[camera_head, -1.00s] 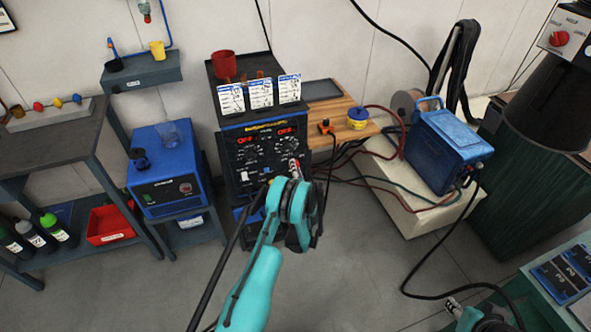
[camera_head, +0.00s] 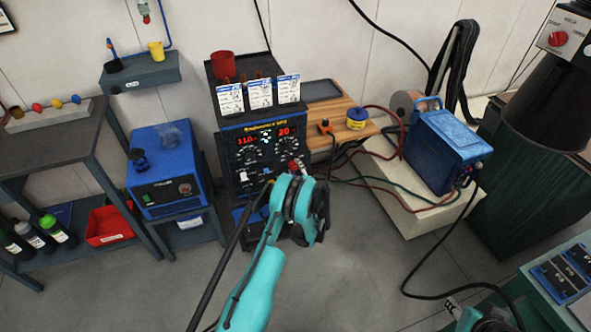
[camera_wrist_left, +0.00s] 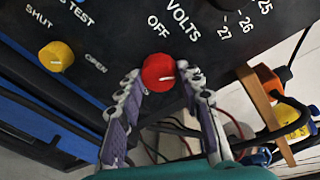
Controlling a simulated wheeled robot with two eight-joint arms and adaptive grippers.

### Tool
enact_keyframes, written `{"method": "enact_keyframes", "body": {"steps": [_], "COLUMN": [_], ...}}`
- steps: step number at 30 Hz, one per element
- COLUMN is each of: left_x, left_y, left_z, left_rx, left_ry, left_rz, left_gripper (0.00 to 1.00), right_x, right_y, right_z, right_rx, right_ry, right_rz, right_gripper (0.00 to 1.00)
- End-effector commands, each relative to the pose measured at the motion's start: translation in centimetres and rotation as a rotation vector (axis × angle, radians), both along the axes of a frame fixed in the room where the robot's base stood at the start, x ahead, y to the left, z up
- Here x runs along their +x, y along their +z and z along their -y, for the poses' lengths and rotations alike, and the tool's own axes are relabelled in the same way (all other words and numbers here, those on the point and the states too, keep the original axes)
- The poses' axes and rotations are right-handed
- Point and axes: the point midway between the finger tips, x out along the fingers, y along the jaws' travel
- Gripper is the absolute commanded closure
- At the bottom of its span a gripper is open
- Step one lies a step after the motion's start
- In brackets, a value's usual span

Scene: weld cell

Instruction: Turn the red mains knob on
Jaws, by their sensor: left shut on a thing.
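The red mains knob (camera_wrist_left: 158,72) is on the dark welder panel (camera_wrist_left: 105,30), beside the printed word OFF. In the left wrist view its pale mark points to the right. My left gripper (camera_wrist_left: 159,80) is shut on the knob, with one finger on each side. In the head view my left gripper (camera_head: 297,168) is at the lower right of the welder front (camera_head: 240,166), and my arm hides part of that panel. Both welder displays (camera_head: 265,137) show red digits. Part of my right arm (camera_head: 478,320) shows at the bottom right; its jaws are not clear.
A yellow SHUT/OPEN knob (camera_wrist_left: 56,56) is left of the red knob. A wooden shelf (camera_head: 345,112) and a blue machine (camera_head: 448,150) with hoses are to the right. A blue box unit (camera_head: 165,170) is to the left. Floor in front is mostly clear.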

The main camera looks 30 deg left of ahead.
Motion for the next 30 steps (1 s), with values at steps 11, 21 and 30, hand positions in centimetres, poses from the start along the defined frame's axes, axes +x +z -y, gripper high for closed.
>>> {"method": "enact_keyframes", "body": {"steps": [11,21,30], "left_x": [0.03,0.07,0.08], "left_y": [0.08,0.1,0.12], "left_z": [-0.18,-0.17,-0.18], "left_rx": [0.144,0.183,0.184], "left_ry": [0.004,0.002,0.002], "left_rz": [-0.166,-0.21,-0.212], "left_gripper": [0.93,0.93,0.93], "right_x": [0.0,0.0,0.0], "right_y": [0.02,0.02,0.03], "right_z": [0.0,0.0,0.0], "right_rx": [0.0,0.0,0.0], "right_ry": [0.0,0.0,0.0], "right_rz": [0.0,0.0,0.0], "right_gripper": [0.6,0.6,0.6]}}
